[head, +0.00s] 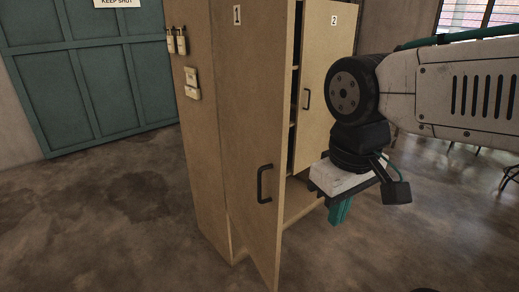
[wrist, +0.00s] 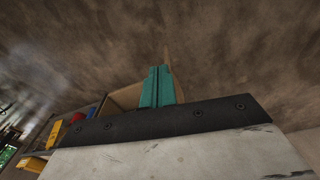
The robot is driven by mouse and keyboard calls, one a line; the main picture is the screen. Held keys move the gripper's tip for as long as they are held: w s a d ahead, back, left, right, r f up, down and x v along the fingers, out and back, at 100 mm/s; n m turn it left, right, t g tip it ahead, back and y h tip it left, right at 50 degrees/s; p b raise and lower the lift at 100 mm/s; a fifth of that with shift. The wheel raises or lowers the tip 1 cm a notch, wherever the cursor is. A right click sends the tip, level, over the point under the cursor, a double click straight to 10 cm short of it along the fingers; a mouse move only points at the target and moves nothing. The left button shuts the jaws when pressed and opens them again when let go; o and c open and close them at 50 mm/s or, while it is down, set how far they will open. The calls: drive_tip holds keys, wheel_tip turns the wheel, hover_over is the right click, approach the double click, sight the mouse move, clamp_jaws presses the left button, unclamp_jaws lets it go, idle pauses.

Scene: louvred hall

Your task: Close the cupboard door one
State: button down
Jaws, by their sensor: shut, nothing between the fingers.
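Cupboard door one (head: 250,130) is a tall tan wooden panel labelled 1, standing ajar and swung out toward me. Its black handle (head: 264,184) is on the face turned to the left. Door two (head: 327,85), labelled 2, is to the right, with its own black handle; it looks shut. The open gap between them shows dark shelves. My gripper (head: 340,209) has teal fingers, pointing down, to the right of door one's free edge and apart from the handle. In the wrist view the teal fingers (wrist: 157,86) are together and empty.
The cupboard's side panel (head: 196,130) carries small fittings. A teal double door (head: 85,70) stands at the back left. Bare floor lies left of the cupboard. Red, yellow and blue items (wrist: 70,130) show at the left of the wrist view.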

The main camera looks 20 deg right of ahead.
drive_tip(key=w+a+r+n+h, duration=0.35)
drive_tip(key=w+a+n, duration=0.35)
drive_tip(key=w+n, duration=0.25)
drive_tip(key=w+a+r+n+h, duration=0.3)
drive_tip(key=w+a+n+h, duration=0.2)
drive_tip(key=w+a+n, duration=0.45)
drive_tip(key=m, duration=0.2)
approach(278, 165)
drive_tip(key=x, duration=0.5)
drive_tip(key=shift+a+f, duration=0.3)
drive_tip(key=shift+f, duration=0.05)
drive_tip(key=shift+d, duration=0.55)
